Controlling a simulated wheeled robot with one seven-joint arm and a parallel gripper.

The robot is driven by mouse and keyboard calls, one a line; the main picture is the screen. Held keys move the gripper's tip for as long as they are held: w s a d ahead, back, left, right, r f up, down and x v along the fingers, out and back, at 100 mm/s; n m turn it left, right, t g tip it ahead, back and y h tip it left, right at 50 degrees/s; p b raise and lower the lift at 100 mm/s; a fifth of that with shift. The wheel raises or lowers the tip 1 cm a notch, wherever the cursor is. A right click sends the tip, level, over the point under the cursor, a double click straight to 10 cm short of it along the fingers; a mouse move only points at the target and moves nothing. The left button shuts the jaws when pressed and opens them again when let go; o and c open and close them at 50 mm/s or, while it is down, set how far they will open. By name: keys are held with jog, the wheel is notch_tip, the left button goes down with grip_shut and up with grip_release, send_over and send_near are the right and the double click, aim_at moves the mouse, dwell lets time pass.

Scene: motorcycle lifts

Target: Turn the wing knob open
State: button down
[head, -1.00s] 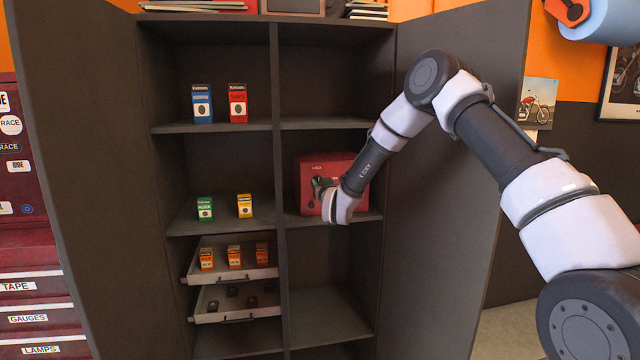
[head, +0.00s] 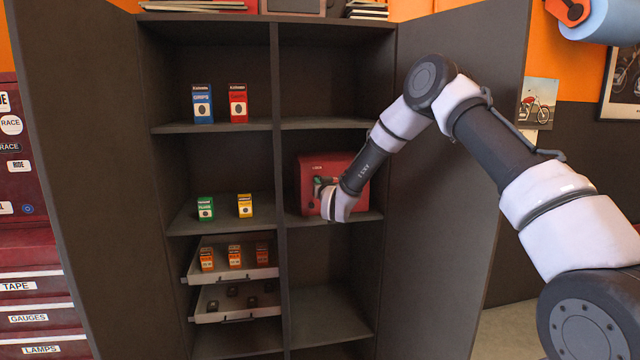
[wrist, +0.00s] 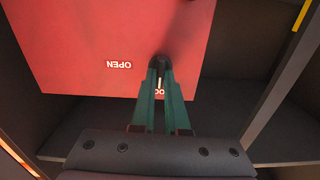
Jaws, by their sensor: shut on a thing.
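A red box (head: 312,168) stands on a right-hand shelf of the dark cabinet. It fills the top of the wrist view (wrist: 80,40), where the word OPEN reads upside down on its face. The dark wing knob (wrist: 158,60) is on that face, to the right of OPEN. My gripper (wrist: 159,72) is shut on the knob with its green fingers, which hide much of it. A white mark and part of a second label show between the fingers. In the head view my gripper (head: 320,184) is at the box front, and my wrist hides the knob.
A vertical divider (head: 279,160) stands left of the box, and an open cabinet door (head: 450,200) stands to the right. Small cartons (head: 203,105) sit on the left shelves above two pulled-out trays (head: 236,314). The shelf space below the box is empty.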

jog(key=shift+d+f+m, duration=0.15)
jog(key=shift+m, duration=4.2)
jog(key=shift+d+f+m, duration=0.1)
jog(key=shift+m, duration=4.25)
jog(key=c, duration=0.9)
grip_release()
